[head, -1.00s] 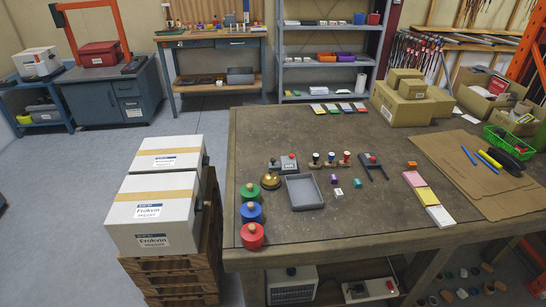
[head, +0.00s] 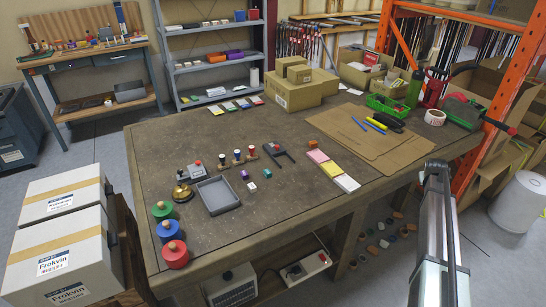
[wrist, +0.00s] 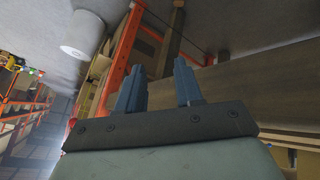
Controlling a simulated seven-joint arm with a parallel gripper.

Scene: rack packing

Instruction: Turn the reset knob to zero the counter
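My gripper (head: 436,168) is raised off the bench's right side, far from both. In the wrist view my gripper (wrist: 158,72) has its two fingers apart with nothing between them. That view shows no counter.
A grey tray (head: 217,196), a brass bell (head: 181,190), coloured round pieces with knobs (head: 174,254) and a stamp rack (head: 238,158) crowd the left part. Cardboard sheets (head: 365,140) lie at right. An orange rack post (head: 500,100) stands near my arm.

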